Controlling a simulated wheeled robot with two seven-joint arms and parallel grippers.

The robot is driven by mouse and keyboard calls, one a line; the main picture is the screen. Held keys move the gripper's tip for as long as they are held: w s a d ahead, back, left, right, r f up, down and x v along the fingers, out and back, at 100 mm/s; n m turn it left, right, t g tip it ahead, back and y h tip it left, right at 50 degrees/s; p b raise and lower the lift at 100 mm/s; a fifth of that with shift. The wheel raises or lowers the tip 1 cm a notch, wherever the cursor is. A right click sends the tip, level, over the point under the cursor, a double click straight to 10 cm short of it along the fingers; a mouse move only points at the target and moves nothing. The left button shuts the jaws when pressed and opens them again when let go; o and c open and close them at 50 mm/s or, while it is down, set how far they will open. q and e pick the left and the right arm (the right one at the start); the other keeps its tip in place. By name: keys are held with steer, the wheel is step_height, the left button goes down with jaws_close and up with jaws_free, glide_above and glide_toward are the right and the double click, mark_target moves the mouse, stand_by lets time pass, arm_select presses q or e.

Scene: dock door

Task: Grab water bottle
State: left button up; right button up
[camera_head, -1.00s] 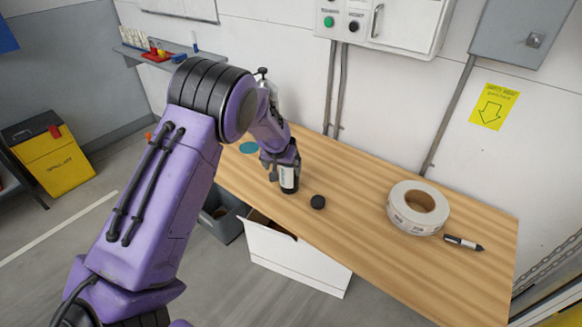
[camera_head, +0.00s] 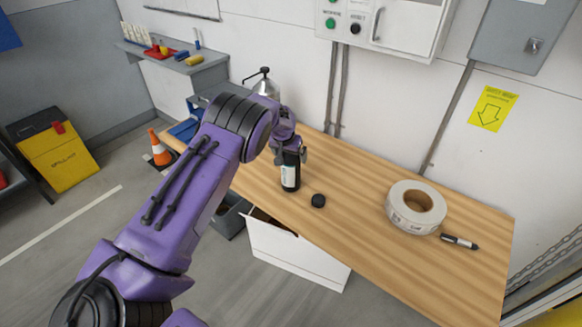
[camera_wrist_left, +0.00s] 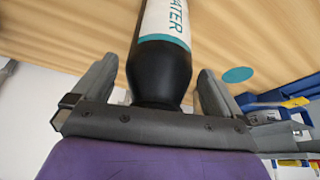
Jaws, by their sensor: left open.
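The water bottle (camera_head: 290,177) is dark with a white label and stands upright on the wooden bench, near its front edge. My left gripper (camera_head: 291,154) is open around the bottle's upper part, with a finger on either side. In the left wrist view the bottle (camera_wrist_left: 160,70) lies between the two spread fingers (camera_wrist_left: 158,92), with gaps at its sides. The bottle's top is hidden by my wrist in the head view. My right gripper is not in view.
A small black round object (camera_head: 318,201) lies just right of the bottle. A tape roll (camera_head: 399,212) and a marker (camera_head: 459,242) lie farther right on the bench (camera_head: 350,190). A steel flask-like object (camera_head: 264,86) stands behind my arm.

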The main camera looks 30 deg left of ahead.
arm_select(q)
steer(key=shift+d+r, duration=0.1)
steer(key=c, duration=1.5)
steer(key=shift+r, duration=0.15)
steer(key=s+d+r+b, duration=0.3)
steer(key=s+r, duration=0.3)
steer(key=s+d+r+b, duration=0.2)
steer(key=s+d+r, duration=0.1)
steer(key=s+r, duration=0.3)
steer(key=shift+d+r+b, duration=0.35)
steer(key=shift+b, duration=0.05)
steer(key=shift+s, duration=0.15)
stand_by(0.6)
